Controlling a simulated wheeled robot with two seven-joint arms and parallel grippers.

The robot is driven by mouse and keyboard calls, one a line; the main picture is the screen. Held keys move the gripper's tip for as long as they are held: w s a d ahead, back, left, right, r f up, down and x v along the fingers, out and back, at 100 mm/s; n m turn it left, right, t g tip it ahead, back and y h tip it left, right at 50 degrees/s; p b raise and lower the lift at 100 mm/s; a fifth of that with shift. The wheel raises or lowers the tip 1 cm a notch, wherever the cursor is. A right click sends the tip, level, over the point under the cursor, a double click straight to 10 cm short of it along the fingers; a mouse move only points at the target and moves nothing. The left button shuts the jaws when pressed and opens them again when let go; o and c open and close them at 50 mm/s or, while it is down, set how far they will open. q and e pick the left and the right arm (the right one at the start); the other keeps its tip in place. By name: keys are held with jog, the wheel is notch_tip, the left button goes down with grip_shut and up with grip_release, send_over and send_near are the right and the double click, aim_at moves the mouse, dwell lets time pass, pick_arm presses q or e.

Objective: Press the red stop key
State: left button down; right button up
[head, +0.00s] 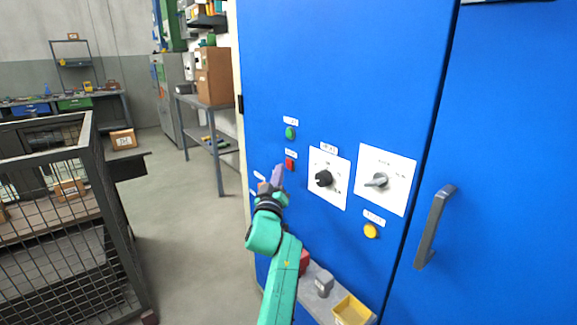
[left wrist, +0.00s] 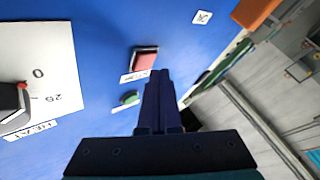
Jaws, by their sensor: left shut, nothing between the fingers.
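The red stop key (head: 290,164) sits on the blue cabinet front, just below a green key (head: 290,132). In the left wrist view the red key (left wrist: 145,59) is a square block in a dark frame, with a white label beside it and the green key (left wrist: 128,97) nearer to me. My left gripper (head: 278,176) is shut and empty, its fingers pointing up just left of and below the red key. In the left wrist view its fingertips (left wrist: 157,73) appear right beside the red key; I cannot tell whether they touch. My right gripper is not in view.
Right of the keys are a black knob (head: 323,178), a grey knob (head: 376,181) and a yellow button (head: 370,231). A door handle (head: 434,226) sticks out farther right. A ledge with a yellow bin (head: 351,311) lies below. A mesh cage (head: 62,220) stands left, with open floor between.

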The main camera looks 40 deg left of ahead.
pick_arm(q)
jog(key=shift+w+d+b, duration=0.15)
jog(key=shift+w+b, duration=0.15)
jog(key=shift+w, duration=0.15)
dwell(0.3)
jog(key=shift+w+d+b, duration=0.1)
jog(key=shift+w+b, duration=0.3)
jog(key=shift+b, duration=0.05)
dwell(0.5)
jog(key=shift+s+r+p, duration=0.15)
jog(key=shift+s+p, duration=0.15)
jog(key=shift+p, duration=0.2)
jog(key=shift+s+a+p, duration=0.2)
jog(key=shift+s+p, duration=0.15)
jog(key=shift+s, duration=0.2)
